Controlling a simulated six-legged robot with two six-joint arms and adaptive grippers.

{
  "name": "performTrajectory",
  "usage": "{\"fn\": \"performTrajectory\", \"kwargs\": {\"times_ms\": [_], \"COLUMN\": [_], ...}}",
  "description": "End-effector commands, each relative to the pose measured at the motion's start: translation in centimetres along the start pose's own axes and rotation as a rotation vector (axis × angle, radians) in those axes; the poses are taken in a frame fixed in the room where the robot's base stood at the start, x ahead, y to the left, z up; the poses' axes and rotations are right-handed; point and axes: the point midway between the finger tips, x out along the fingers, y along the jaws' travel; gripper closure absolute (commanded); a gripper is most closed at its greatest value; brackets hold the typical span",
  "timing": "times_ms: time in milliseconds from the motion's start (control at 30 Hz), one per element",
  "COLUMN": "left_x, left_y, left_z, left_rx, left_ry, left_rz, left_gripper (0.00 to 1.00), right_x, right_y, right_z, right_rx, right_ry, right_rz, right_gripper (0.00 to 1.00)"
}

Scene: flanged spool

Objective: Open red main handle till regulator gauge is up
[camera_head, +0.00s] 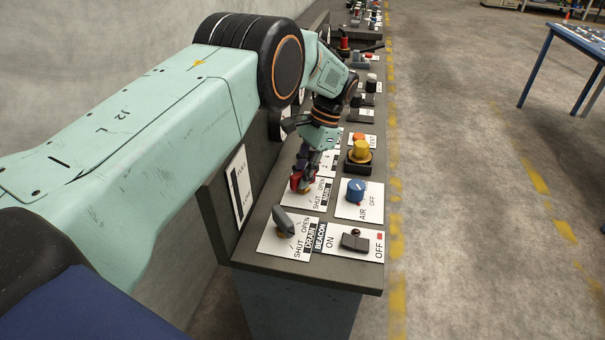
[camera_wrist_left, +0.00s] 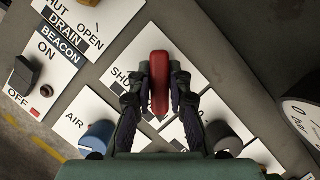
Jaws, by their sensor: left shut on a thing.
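The red main handle (camera_wrist_left: 160,80) is a long lever on a white SHUT/OPEN plate in the left wrist view, standing upright in the picture between my fingers. In the head view the red handle (camera_head: 297,184) is partly covered by my left gripper (camera_head: 303,178). My left gripper (camera_wrist_left: 160,98) is shut on the handle, one finger on each side. A round white gauge dial (camera_wrist_left: 303,120) is cut off at the right edge of the wrist view; I cannot tell if it is the regulator gauge, nor read its needle. My right gripper is not in view.
The grey drain lever (camera_head: 285,221) and black beacon switch (camera_head: 355,240) are at the near end of the panel. The floor to the right is clear up to a blue table (camera_head: 548,57).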

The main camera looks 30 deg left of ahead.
Motion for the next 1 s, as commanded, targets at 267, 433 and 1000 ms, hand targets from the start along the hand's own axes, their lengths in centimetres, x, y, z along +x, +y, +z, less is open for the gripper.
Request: {"fn": "performTrajectory", "kwargs": {"times_ms": [267,433,1000], "left_x": [-0.2,-0.1,-5.9], "left_y": [-0.1,0.0,-0.1], "left_z": [-0.1,0.0,-0.1], "left_rx": [-0.001,-0.001,0.000], "left_ry": [0.004,0.002,0.004], "left_rz": [-0.002,-0.002,-0.003], "left_gripper": [0.62,0.59,0.59], "right_x": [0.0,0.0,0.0], "right_y": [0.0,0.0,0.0], "right_z": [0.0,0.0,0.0], "right_rx": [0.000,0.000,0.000], "right_ry": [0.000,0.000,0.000], "right_rz": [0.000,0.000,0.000], "right_gripper": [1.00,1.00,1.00]}}
